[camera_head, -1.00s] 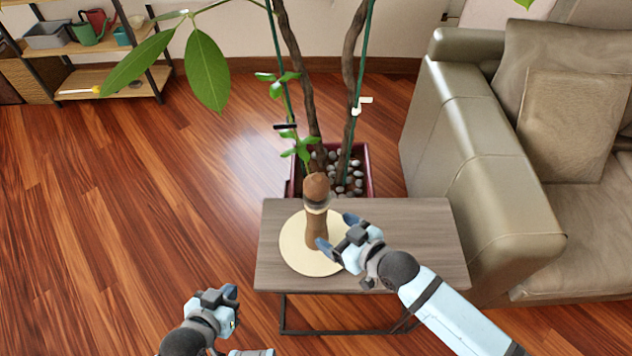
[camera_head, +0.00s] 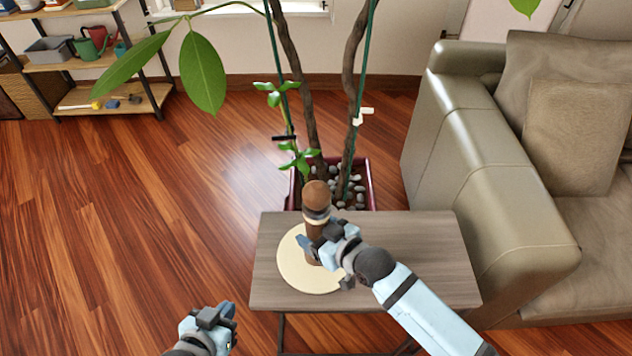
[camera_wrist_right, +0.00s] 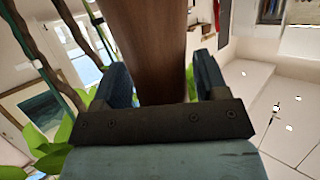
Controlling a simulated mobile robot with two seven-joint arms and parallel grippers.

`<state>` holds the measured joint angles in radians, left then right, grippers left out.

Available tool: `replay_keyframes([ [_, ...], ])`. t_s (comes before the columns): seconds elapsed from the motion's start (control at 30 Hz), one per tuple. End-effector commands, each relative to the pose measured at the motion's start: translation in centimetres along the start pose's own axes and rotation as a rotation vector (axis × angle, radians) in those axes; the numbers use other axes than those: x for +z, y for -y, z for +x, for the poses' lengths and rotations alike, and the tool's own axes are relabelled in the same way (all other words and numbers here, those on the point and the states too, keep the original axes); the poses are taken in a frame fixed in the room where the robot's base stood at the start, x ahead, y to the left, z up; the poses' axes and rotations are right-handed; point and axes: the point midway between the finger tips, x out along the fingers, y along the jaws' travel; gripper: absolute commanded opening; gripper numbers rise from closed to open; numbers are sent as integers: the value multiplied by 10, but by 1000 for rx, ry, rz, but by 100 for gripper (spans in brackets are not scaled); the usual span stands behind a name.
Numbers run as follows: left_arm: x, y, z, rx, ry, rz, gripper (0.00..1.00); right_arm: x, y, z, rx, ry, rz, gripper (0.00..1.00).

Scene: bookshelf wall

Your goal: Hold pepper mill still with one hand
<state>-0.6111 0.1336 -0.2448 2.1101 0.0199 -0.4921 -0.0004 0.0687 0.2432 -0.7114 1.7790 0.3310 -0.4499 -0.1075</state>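The pepper mill (camera_head: 316,192), brown with a pale band below its rounded top, stands upright on a round cream board (camera_head: 297,275) on the small table. My right gripper (camera_head: 320,236) is at the mill's body, which it partly hides. In the right wrist view the brown mill (camera_wrist_right: 155,45) lies between the two blue fingers of my right gripper (camera_wrist_right: 160,85). A thin gap shows on the right side, so the fingers are around it, not clamped. My left gripper (camera_head: 218,314) is low in front of the table, away from the mill; its finger opening is unclear.
The grey-brown table (camera_head: 420,250) has bare room to the right of the board. A potted plant with a dark red planter (camera_head: 371,180) stands behind it. A leather sofa (camera_head: 490,190) is close on the right. Shelves (camera_head: 120,100) stand far left; the wooden floor is open.

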Motion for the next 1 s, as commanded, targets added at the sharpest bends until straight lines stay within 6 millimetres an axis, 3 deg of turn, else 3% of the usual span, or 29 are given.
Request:
replay_keyframes([
  [0.03, 0, 0, 0, 0, 0, -2, 0, 0, 0, 0, 0, 0, 0, 55],
  [0.2, 0, -1, 0, 0, 0, -4, 0, 0, 0, 0, 0, 0, 0, 19],
  [1.0, 0, -1, 1, 0, -1, -6, 0, 3, 0, 0, 0, 3, 0, 19],
])
